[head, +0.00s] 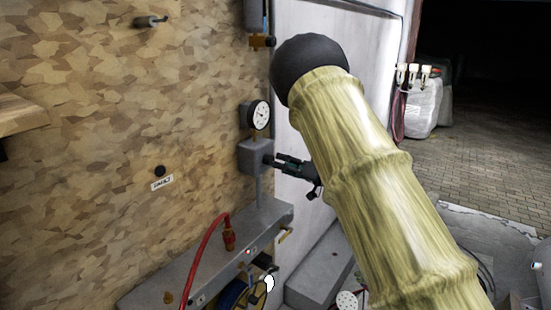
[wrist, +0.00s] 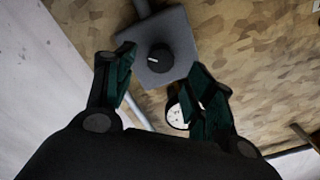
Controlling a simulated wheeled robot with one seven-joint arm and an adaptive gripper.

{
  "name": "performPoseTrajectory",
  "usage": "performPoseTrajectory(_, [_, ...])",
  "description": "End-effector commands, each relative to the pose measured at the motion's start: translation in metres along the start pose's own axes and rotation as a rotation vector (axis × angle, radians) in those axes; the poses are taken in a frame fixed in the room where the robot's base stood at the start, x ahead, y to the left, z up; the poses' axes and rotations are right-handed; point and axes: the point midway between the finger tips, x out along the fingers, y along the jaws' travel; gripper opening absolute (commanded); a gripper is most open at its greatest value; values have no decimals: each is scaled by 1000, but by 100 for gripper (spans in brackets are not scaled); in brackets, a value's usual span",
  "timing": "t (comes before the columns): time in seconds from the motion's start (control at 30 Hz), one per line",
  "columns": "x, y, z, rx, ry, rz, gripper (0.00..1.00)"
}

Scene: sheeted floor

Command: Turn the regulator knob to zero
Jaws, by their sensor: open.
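The regulator is a grey box (head: 254,157) on the chipboard wall, with a round white dial gauge (head: 259,115) above it. The black knob (wrist: 159,58) with a white mark shows in the wrist view on the face of the grey box, ahead of and between my fingertips. The gauge (wrist: 177,114) is partly hidden behind the right finger there. My gripper (wrist: 168,76) is open, with a dark green finger on each side and nothing between them. In the head view my gripper (head: 279,160) is at the right of the box, close to it. The knob is hard to make out there.
A grey ledge (head: 225,255) runs below the regulator, with a red hose (head: 205,255) and red fitting (head: 229,235). A peg (head: 151,21) sticks out of the wall at upper left. A white panel (head: 300,220) stands behind my arm. Paved floor (head: 490,150) is open at right.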

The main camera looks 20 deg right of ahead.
Motion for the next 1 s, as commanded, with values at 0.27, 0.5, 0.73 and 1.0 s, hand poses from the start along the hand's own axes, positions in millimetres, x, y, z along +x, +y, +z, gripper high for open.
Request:
performPoseTrajectory(0.27, [36,-1,-1,0,-1,0,54])
performPoseTrajectory(0.5, [45,0,1,1,-1,1,54])
performPoseTrajectory(0.73, [45,0,1,1,0,1,54])
performPoseTrajectory(1.0, [44,1,0,1,1,2,8])
